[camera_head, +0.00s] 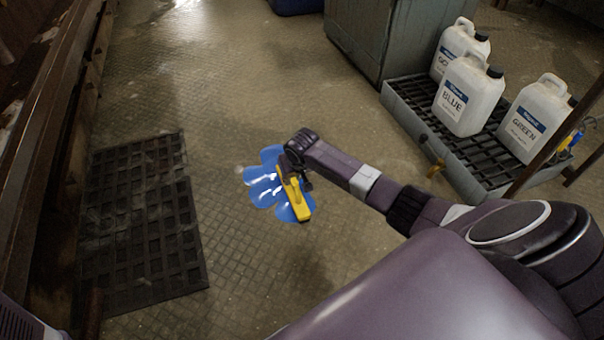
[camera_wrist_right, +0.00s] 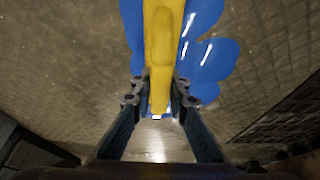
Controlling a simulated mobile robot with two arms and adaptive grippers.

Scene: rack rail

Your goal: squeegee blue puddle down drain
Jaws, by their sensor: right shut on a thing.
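A blue puddle (camera_head: 264,190) lies on the patterned floor in the middle of the head view. It also shows in the right wrist view (camera_wrist_right: 205,60), behind the tool. My right gripper (camera_head: 292,160) is over the puddle. It is shut on a yellow squeegee (camera_head: 296,200), whose yellow body stands between the two fingers in the right wrist view (camera_wrist_right: 159,55). I cannot tell whether the squeegee's edge touches the floor. A dark grid mat or grate (camera_head: 140,225) lies left of the puddle; no separate drain opening is clear. My left gripper is not in view.
White jugs labelled BLUE (camera_head: 467,95) and GREEN (camera_head: 530,120), with another behind, stand on a grated pallet (camera_head: 470,163) at the right. A grey-green cabinet (camera_head: 375,40) stands behind it. A long rail or wall edge runs along the left. Floor between puddle and grid is clear.

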